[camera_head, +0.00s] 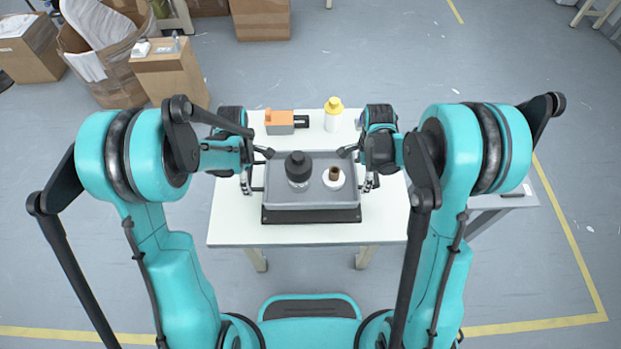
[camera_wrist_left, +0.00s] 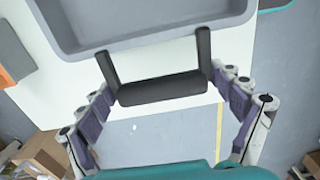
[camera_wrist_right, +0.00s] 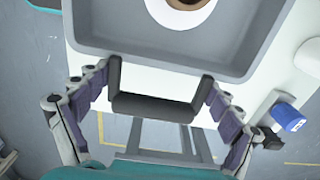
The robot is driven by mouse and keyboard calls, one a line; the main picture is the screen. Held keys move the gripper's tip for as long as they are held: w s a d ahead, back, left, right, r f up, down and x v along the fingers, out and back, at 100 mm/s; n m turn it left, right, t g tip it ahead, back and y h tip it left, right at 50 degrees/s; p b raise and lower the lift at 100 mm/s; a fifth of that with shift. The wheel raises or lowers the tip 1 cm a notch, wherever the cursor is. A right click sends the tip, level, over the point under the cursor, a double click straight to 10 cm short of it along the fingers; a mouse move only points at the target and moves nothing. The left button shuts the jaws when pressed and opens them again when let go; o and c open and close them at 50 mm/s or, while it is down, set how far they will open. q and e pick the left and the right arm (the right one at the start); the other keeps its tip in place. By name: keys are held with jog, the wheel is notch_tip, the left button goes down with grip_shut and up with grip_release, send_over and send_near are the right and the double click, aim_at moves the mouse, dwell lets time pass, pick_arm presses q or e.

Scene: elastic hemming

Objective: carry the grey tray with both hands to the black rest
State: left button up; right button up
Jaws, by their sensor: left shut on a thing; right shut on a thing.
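The grey tray (camera_head: 310,206) is level over the black rest (camera_head: 311,217), whose front edge shows beneath it. I cannot tell whether tray and rest touch. On the tray stand a dark jar with a black cap (camera_head: 298,168) and a white saucer (camera_head: 327,184) with a brown cup-like thing (camera_head: 334,173). My left gripper (camera_head: 250,180) is shut on the tray's left black handle (camera_wrist_left: 160,90). My right gripper (camera_head: 370,180) is shut on the right black handle (camera_wrist_right: 150,106). The tray also shows in the left wrist view (camera_wrist_left: 150,40) and the right wrist view (camera_wrist_right: 150,55).
The white table (camera_head: 230,228) carries an orange block (camera_head: 279,123) and a yellow-topped bottle (camera_head: 333,117) behind the tray. A grey side surface (camera_head: 505,200) stands at the right. Cardboard boxes (camera_head: 170,75) stand on the floor beyond. The table's front strip is clear.

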pick_arm(q)
jog(key=shift+s+r, duration=0.15)
jog(key=shift+s, duration=0.2)
pick_arm(e)
jog(key=shift+s+r, duration=0.1)
jog(key=shift+s, duration=0.15)
pick_arm(q)
jog(key=shift+w, duration=0.15)
pick_arm(e)
jog(key=shift+w, duration=0.1)
pick_arm(q)
jog(key=shift+f, duration=0.25)
pick_arm(e)
jog(key=shift+f, duration=0.2)
pick_arm(q)
jog(key=shift+f+b, duration=2.3)
jog(key=shift+b, duration=0.15)
pick_arm(e)
jog(key=shift+f, duration=2.25)
pick_arm(q)
jog(key=o, duration=1.3)
jog(key=shift+r, duration=0.1)
pick_arm(e)
jog(key=o, duration=1.3)
pick_arm(q)
jog(key=shift+o, duration=0.2)
pick_arm(e)
jog(key=shift+o, duration=0.2)
jog(key=shift+r, duration=0.1)
